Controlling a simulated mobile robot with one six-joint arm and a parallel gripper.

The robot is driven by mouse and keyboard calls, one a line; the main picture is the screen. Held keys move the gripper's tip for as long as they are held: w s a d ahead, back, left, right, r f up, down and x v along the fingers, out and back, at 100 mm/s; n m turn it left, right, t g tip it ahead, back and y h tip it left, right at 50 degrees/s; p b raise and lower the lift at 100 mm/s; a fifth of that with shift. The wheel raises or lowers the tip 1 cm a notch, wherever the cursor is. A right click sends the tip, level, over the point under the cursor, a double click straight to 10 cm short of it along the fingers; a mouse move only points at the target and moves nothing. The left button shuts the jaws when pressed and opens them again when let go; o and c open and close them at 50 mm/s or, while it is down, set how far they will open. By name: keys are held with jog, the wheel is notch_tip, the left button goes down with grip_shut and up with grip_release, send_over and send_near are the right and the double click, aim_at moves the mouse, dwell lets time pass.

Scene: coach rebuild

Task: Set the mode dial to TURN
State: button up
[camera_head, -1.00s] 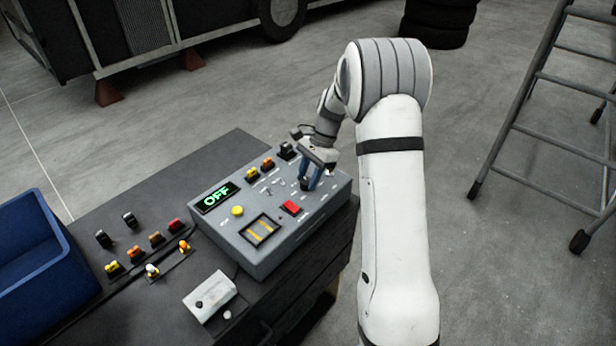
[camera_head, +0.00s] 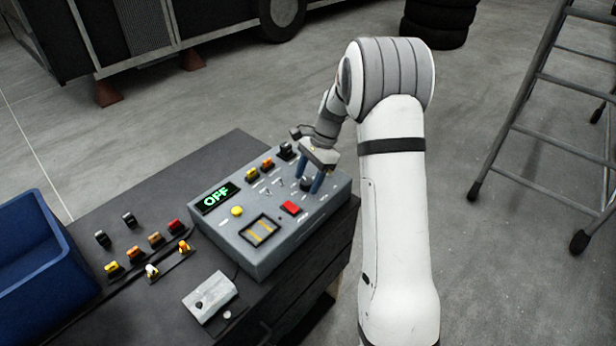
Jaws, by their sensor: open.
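The grey control box (camera_head: 225,236) stands on the dark bench. Its display (camera_head: 216,197) reads OFF in green. The dark mode dial (camera_head: 306,184) is on the right part of the box's top face, between my fingers. My gripper (camera_head: 309,183) points down at it with its two blue-grey fingers spread, one on each side of the dial. Whether the fingers touch the dial cannot be told. The dial's pointer and labels are too small to read.
A red button (camera_head: 291,208), a yellow button (camera_head: 237,211) and small toggle switches sit near the dial. A blue bin (camera_head: 66,262) stands at the left. Several coloured connectors and a small white box (camera_head: 211,293) are on the bench (camera_head: 150,188).

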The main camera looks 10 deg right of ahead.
jog(key=v, duration=0.7)
jog(key=shift+r+b, duration=0.35)
jog(key=shift+b, duration=0.1)
jog(key=shift+d, duration=0.15)
jog(key=s+a+r+n+t+h, duration=0.1)
jog(key=s+r+n, duration=0.25)
jog(key=s, duration=0.35)
jog(key=s+a+r+n+t+h, duration=0.1)
jog(key=s+a+r+n, duration=0.15)
jog(key=s+r, duration=0.4)
jog(key=s+f+n+t+h, duration=0.2)
jog(key=s+n, duration=0.5)
jog(key=s, duration=0.9)
jog(key=shift+s+f+n+t, duration=0.2)
jog(key=shift+f+n+t, duration=0.15)
jog(key=shift+f, duration=0.2)
jog(key=shift+d, duration=0.15)
jog(key=shift+c, duration=0.5)
